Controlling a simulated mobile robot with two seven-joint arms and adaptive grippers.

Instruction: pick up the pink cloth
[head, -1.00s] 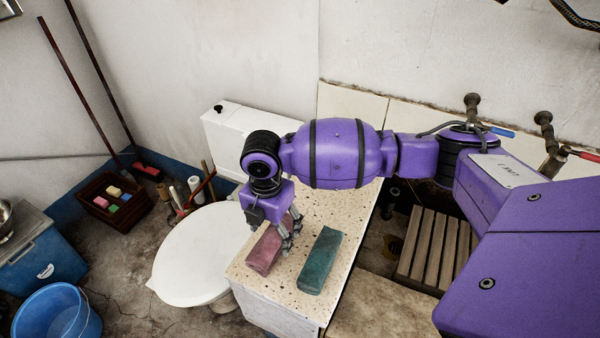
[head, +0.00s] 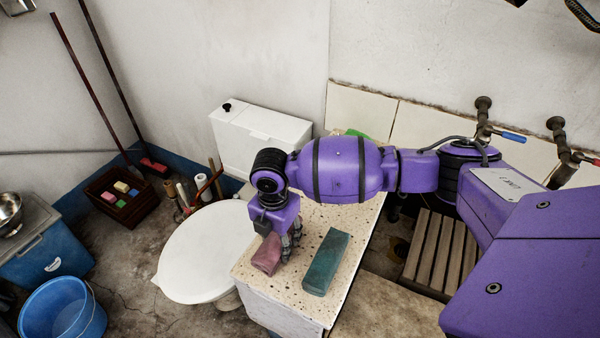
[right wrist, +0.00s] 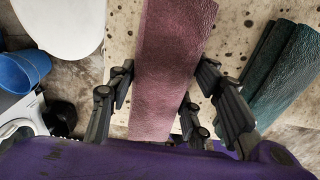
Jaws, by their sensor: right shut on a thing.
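The pink cloth (head: 266,258), a folded reddish-pink strip, lies on the speckled stone top (head: 310,230) near its left front edge. My right gripper (head: 291,253) points down at it and is shut on it. In the right wrist view the cloth (right wrist: 172,60) runs between the fingers of the gripper (right wrist: 160,95), which lie along both its sides. The cloth appears still on or close to the stone; the gripper hides part of it in the head view. My left gripper is not in view.
A teal folded cloth (head: 327,262) lies just right on the same top. A round white lid (head: 205,255) and white tank (head: 262,135) stand left and behind. Taps (head: 484,120) jut from the wall. A blue bucket (head: 62,310) stands on the floor at left.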

